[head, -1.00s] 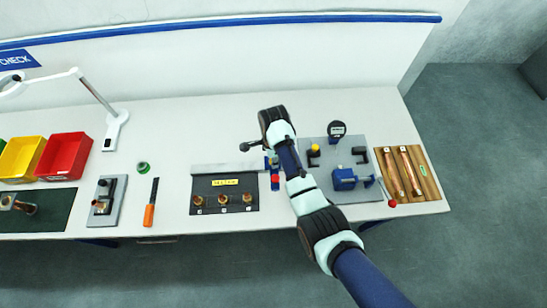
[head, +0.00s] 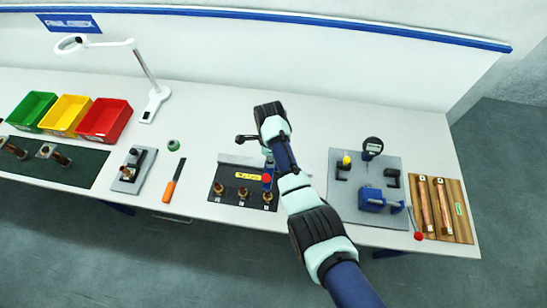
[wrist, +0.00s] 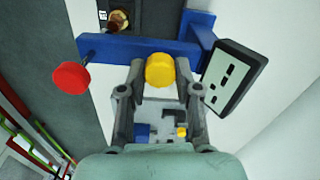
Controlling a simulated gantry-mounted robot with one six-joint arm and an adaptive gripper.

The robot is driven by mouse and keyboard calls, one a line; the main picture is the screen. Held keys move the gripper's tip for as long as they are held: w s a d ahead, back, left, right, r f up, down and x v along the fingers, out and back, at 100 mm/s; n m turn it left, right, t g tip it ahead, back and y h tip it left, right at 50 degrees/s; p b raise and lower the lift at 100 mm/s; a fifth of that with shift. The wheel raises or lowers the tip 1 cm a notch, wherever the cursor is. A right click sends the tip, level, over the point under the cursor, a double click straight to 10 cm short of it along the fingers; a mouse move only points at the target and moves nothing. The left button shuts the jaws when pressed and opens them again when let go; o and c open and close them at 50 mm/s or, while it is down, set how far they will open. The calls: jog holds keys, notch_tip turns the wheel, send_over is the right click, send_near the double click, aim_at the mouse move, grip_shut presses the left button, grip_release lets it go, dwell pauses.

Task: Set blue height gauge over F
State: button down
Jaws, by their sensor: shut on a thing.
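The blue height gauge (wrist: 140,50) has a red knob (wrist: 71,78), a yellow knob (wrist: 160,70) and a digital display (wrist: 228,78). My gripper (wrist: 160,92) is shut on it, with a finger on each side of the yellow knob. In the head view the gauge's red end (head: 267,179) shows above the right part of the black plate (head: 226,203). My arm covers most of the gauge and the gripper there. Three copper fittings (head: 242,192) stand in a row on the plate, behind small marks too small to read. One copper fitting (wrist: 118,19) shows beyond the gauge in the wrist view.
A grey fixture board (head: 345,205) with a blue vise (head: 372,198) and a dial indicator (head: 372,147) lies to the right, beside a wooden rack (head: 461,225). An orange-handled tool (head: 170,188) lies left of the plate. Coloured bins (head: 104,121) and a lamp (head: 153,104) stand farther left.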

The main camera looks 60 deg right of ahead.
jog(key=c, duration=0.8)
grip_release()
notch_tip(320, 180, up, 8)
jog(key=shift+f, duration=0.2)
jog(key=w+a+r+n+t+h+p, duration=0.1)
jog(key=w+a+r+n+t, duration=0.2)
jog(key=a+n, duration=0.4)
jog(key=w+a+r+n+t+h+p, duration=0.1)
jog(key=w+a+r+n+t+p, duration=0.2)
jog(key=a+n, duration=0.45)
jog(key=s+a+r+n+t+y, duration=0.1)
jog(key=s+a+r+n+t, duration=0.2)
jog(key=a+r+n, duration=0.4)
jog(key=s+a+r+n+t+y, duration=0.1)
jog(key=s+a+r+n+t, duration=0.2)
jog(key=a+r+n, duration=0.4)
jog(key=s+a+r, duration=0.1)
jog(key=a+r, duration=0.1)
jog(key=a, duration=0.4)
jog(key=shift+s+a+n+t+p, duration=0.2)
jog(key=shift+a+n+t+p, duration=0.15)
jog(key=shift+a+t, duration=0.05)
